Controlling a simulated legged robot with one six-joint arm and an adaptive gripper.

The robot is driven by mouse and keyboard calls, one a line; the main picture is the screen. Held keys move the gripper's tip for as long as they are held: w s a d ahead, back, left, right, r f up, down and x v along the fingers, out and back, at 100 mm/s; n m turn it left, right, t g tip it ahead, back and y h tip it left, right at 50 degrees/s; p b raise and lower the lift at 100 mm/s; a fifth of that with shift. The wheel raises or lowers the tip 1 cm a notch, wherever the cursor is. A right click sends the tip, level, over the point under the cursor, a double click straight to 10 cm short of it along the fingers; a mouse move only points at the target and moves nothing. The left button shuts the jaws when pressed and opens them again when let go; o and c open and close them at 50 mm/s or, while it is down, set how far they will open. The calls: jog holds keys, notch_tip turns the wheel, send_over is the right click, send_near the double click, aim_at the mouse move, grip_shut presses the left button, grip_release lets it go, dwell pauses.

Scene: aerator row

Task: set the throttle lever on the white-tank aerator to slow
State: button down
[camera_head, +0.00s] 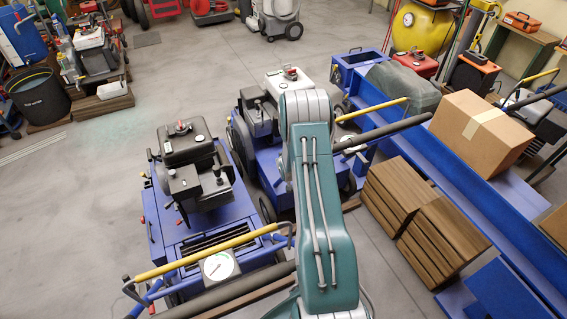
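The white-tank aerator is a blue machine with a white tank (291,83) on top, just right of centre. My own green and grey arm stands in front of it and covers much of its middle and rear. Its yellow bar (375,109) and black handle grip (388,132) stick out right of my arm. I cannot make out its throttle lever or the lever's setting; my arm hides the panel area. My gripper is not visible; only the arm's links show.
A blue aerator with a black tank (184,143) stands close on the left, with a dial (218,267) near its yellow bar. At the right, a cardboard box (480,130) and stacked brown slabs (445,240) lie by blue beams. Grey floor (80,205) is clear at left.

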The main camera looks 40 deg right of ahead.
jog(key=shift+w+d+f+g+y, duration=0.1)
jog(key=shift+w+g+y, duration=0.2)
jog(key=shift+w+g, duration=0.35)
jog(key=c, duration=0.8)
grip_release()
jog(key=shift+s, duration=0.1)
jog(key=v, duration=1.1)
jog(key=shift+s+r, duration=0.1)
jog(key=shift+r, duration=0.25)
